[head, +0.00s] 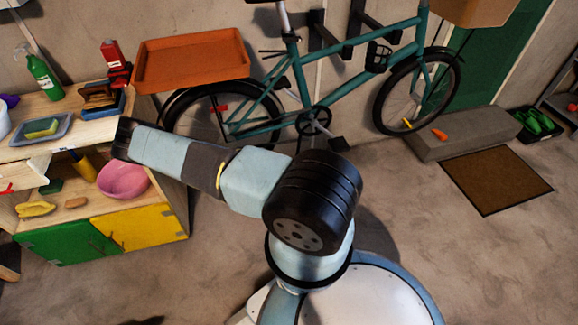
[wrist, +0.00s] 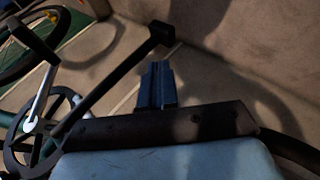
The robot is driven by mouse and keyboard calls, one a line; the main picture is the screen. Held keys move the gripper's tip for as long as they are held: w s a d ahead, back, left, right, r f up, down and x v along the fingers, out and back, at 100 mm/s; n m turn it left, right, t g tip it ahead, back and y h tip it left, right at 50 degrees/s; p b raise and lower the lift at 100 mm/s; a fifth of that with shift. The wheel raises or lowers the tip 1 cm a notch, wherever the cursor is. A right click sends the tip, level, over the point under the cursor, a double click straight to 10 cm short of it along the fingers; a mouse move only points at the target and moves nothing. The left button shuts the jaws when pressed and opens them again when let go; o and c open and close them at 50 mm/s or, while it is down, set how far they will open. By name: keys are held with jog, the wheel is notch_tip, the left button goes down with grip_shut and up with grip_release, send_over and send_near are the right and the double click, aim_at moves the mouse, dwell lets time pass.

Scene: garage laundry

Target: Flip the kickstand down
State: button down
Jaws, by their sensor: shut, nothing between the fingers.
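The teal bicycle (head: 270,106) stands along the wall in the head view. In the wrist view a long dark bar with a blocky end (wrist: 112,82) slants up to the right from beside the chainring (wrist: 22,135); it looks like the kickstand. My gripper (wrist: 157,68) is shut and empty, its blue fingers together. In the picture the fingers are right of the bar and just below its end; I cannot tell whether they touch. In the head view my fingers cannot be made out, and my arm covers part of the area before the rear wheel.
An orange tray (head: 190,62) is above the rear wheel. A wooden shelf unit (head: 168,195) with a pink bowl (head: 124,181) is at left. A concrete step (head: 445,146) and brown mat (head: 495,181) are at right. The floor between is mostly clear.

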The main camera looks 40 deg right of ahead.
jog(key=a+r, duration=0.1)
jog(key=a, duration=0.9)
jog(key=shift+w+r, duration=0.25)
jog(key=shift+w, duration=0.05)
jog(key=shift+d, duration=0.1)
